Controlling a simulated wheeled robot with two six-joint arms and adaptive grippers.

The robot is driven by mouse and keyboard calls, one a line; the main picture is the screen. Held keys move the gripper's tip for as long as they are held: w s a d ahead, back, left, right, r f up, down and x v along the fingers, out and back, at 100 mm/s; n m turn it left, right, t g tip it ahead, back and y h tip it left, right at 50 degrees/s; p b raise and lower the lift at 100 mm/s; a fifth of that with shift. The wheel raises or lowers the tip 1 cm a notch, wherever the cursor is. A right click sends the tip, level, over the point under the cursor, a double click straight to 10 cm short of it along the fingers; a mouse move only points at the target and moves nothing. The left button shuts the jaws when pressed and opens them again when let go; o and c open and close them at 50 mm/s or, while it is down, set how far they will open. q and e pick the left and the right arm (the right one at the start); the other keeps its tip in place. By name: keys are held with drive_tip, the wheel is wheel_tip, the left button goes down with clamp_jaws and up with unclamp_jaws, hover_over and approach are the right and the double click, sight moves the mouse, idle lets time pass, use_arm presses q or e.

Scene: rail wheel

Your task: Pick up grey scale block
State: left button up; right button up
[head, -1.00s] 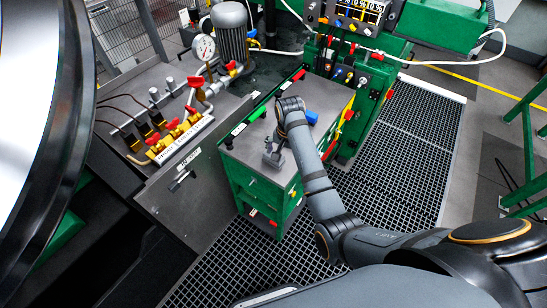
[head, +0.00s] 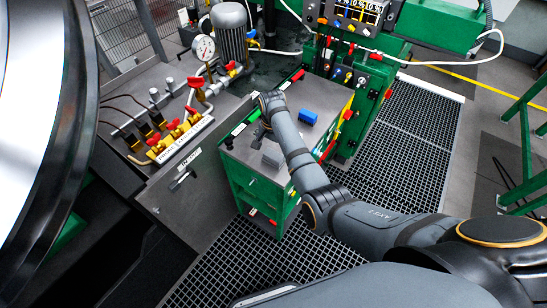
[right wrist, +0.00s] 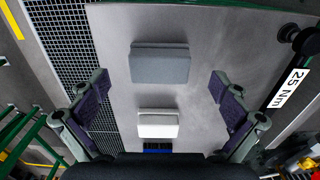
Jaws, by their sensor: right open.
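A grey block (right wrist: 160,62) lies on the grey cabinet top in the right wrist view, ahead of my open fingers. It also shows near the front edge of the top in the head view (head: 271,157). My right gripper (right wrist: 158,90) is open and empty, its fingers spread wide on both sides. In the head view my right gripper (head: 259,135) is above the cabinet top, partly hidden by my arm, just behind the grey block. My left gripper is not in view.
A white block (right wrist: 158,124) and a blue block (right wrist: 157,151) lie nearer the wrist; the blue block also shows in the head view (head: 308,117). The green cabinet (head: 250,183) stands beside a bench with valves and a gauge (head: 204,47). A large wheel (head: 75,120) fills the left.

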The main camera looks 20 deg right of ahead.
sight(273, 156)
wheel_tip(273, 156, down, 4)
drive_tip(key=shift+f, duration=0.1)
drive_tip(key=shift+s, duration=0.1)
drive_tip(key=c, duration=1.3)
drive_tip(key=shift+r+p, duration=0.6)
drive_tip(key=shift+p, duration=0.1)
wheel_tip(273, 156, up, 3)
drive_tip(key=p, duration=0.3)
drive_tip(key=shift+r, duration=0.15)
drive_tip(key=s+r+p, duration=0.8)
drive_tip(key=s+p, duration=0.3)
drive_tip(key=s, duration=0.2)
drive_tip(key=shift+s+d+r, duration=0.15)
drive_tip(key=shift+s+r, duration=0.2)
drive_tip(key=shift+s, duration=0.05)
